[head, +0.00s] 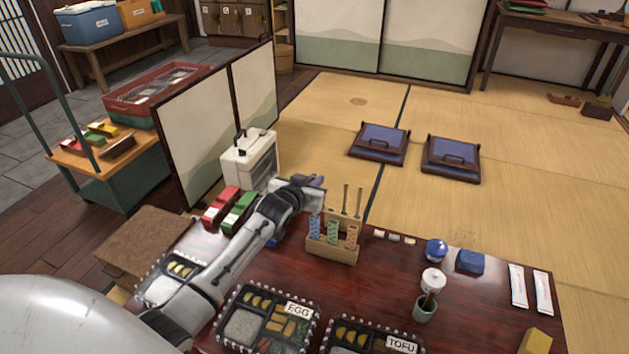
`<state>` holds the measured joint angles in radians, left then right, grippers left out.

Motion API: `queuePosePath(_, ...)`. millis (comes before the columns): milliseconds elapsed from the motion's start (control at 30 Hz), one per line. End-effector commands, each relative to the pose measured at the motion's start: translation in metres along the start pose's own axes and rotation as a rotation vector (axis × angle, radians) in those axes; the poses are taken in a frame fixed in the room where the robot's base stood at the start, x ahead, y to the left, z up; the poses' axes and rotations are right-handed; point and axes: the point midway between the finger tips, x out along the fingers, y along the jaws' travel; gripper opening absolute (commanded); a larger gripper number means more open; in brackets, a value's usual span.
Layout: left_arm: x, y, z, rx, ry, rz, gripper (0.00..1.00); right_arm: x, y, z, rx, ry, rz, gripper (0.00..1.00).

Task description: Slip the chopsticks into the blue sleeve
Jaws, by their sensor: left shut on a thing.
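A wooden rack (333,254) stands on the dark red table. It holds a blue sleeve (315,225) at its left, a green sleeve (333,232) in the middle and an orange sleeve (352,237) at its right. Thin dark chopsticks (345,198) stand upright at the rack's back right. My left gripper (313,198) is just above the rack's left end, over the blue sleeve, and is shut on chopsticks that its fingers mostly hide. I cannot tell whether their tips touch the sleeve. My right gripper is not in view.
Bento boxes (264,316) fill the table's front. Red and green boxes (239,212) and a white case (250,160) stand behind my left arm. Table right of the rack is partly clear.

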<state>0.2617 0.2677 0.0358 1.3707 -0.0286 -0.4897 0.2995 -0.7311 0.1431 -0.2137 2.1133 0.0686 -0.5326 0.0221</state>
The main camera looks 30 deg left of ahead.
Motion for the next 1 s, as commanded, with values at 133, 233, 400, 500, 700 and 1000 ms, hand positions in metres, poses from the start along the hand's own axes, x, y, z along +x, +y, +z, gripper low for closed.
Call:
queuePosePath(133,0.0,0.0,0.001,0.0,0.0,0.0,0.0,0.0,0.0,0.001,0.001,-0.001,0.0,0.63)
queuePosePath(233,0.001,0.0,0.002,0.0,-0.001,0.0,0.0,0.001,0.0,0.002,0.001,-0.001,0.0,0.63)
queuePosePath(400,0.003,0.0,0.007,0.0,-0.001,0.0,0.0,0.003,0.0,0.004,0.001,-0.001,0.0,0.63)
queuePosePath(500,0.004,0.0,0.01,0.0,-0.001,0.0,0.0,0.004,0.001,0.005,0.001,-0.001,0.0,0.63)
queuePosePath(700,0.006,0.0,0.015,0.0,-0.001,0.0,0.0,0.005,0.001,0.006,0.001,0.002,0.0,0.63)
queuePosePath(1000,0.008,0.0,0.018,0.0,0.001,0.0,0.0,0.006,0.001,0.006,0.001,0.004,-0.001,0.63)
